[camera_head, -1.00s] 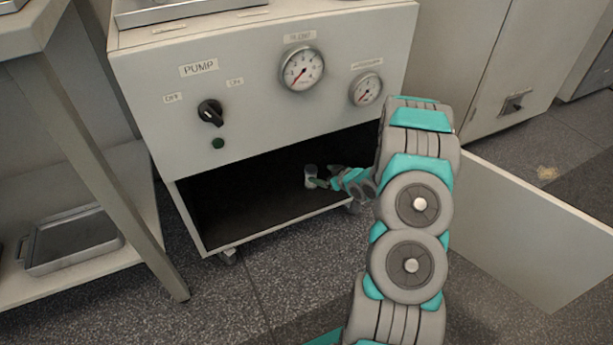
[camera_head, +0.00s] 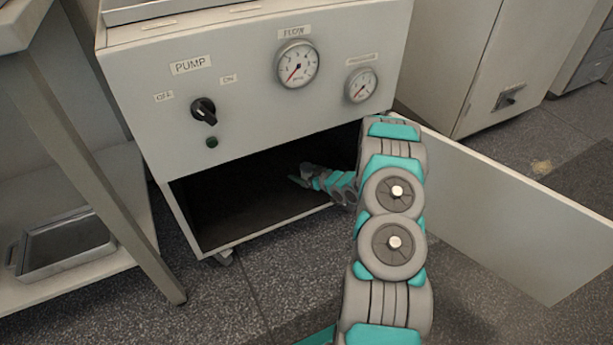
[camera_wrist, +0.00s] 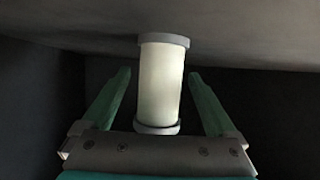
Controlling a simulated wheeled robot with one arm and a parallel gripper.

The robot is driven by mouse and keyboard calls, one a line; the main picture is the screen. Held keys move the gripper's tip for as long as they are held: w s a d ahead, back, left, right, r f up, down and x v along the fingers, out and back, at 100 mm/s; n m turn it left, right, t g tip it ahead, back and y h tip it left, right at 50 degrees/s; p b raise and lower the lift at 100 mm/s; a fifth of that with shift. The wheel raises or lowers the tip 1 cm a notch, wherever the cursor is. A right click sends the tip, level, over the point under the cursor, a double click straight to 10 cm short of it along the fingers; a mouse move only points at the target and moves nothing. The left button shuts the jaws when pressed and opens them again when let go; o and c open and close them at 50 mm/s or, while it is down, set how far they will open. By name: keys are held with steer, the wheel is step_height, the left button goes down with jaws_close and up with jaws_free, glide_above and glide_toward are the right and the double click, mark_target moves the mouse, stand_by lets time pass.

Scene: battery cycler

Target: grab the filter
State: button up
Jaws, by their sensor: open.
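The filter (camera_wrist: 161,82) is a pale cylinder with grey end caps, in the middle of the wrist view. Its upper cap in the picture meets a grey surface of the cabinet interior. My gripper (camera_wrist: 161,85) is open, with one green finger on each side of the filter and a visible gap to both. In the head view my gripper (camera_head: 300,180) reaches into the dark open compartment (camera_head: 225,200) below the pump panel. The filter cannot be made out in the head view.
The pump cabinet front (camera_head: 250,90) has a knob and two gauges above the compartment. Its open door (camera_head: 510,215) extends to the right of my arm. A table with a metal tray (camera_head: 65,245) on its lower shelf stands left.

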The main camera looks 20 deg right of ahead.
steer(key=shift+w+a+f, duration=0.1)
steer(key=shift+w, duration=0.35)
steer(key=c, duration=1.5)
steer(key=shift+o, duration=0.2)
